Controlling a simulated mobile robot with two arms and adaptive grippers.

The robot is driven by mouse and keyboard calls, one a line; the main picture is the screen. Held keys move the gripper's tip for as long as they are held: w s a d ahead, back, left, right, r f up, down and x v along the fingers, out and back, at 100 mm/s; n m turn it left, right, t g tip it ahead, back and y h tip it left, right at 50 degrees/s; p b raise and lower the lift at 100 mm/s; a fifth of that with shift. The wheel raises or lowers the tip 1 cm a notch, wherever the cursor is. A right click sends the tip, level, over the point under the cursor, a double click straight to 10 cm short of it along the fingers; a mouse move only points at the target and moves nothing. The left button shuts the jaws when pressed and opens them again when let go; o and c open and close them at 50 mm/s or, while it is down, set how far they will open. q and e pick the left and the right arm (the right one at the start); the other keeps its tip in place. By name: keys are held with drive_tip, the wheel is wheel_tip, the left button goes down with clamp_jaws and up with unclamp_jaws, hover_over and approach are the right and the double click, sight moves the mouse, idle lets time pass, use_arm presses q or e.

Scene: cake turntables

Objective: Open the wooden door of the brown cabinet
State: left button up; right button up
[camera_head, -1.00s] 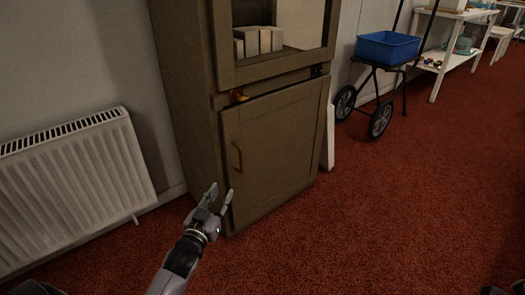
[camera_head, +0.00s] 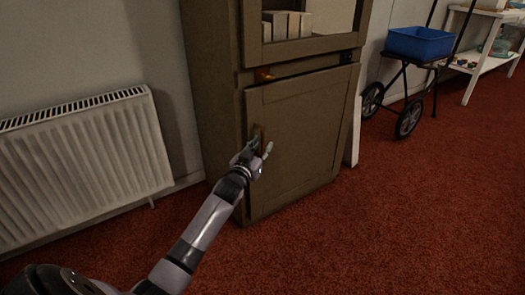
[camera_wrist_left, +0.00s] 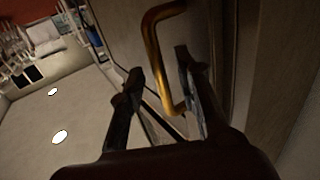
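The brown cabinet (camera_head: 212,95) stands against the wall, its lower wooden door (camera_head: 300,135) closed. The door's handle (camera_head: 259,134) is on its left side, partly hidden behind my left gripper (camera_head: 262,150) in the head view. In the left wrist view the brass-coloured handle (camera_wrist_left: 157,60) is a bent bar at the upper middle. My left gripper (camera_wrist_left: 158,65) is open there, its two fingers on either side of the handle's lower part. I cannot tell whether a finger touches it. My right gripper is not in view.
A white radiator (camera_head: 80,165) is on the wall to the left. A cart with a blue bin (camera_head: 420,43) stands right of the cabinet, with a white shelf (camera_head: 480,65) beyond. An orange latch (camera_head: 264,75) sits above the door. The red carpet (camera_head: 390,220) in front is clear.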

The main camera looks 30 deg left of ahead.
use_arm(q)
drive_tip(key=shift+w+a, duration=0.15)
drive_tip(key=shift+w, duration=0.5)
drive_tip(key=shift+c, duration=0.2)
clamp_jaws()
idle(0.3)
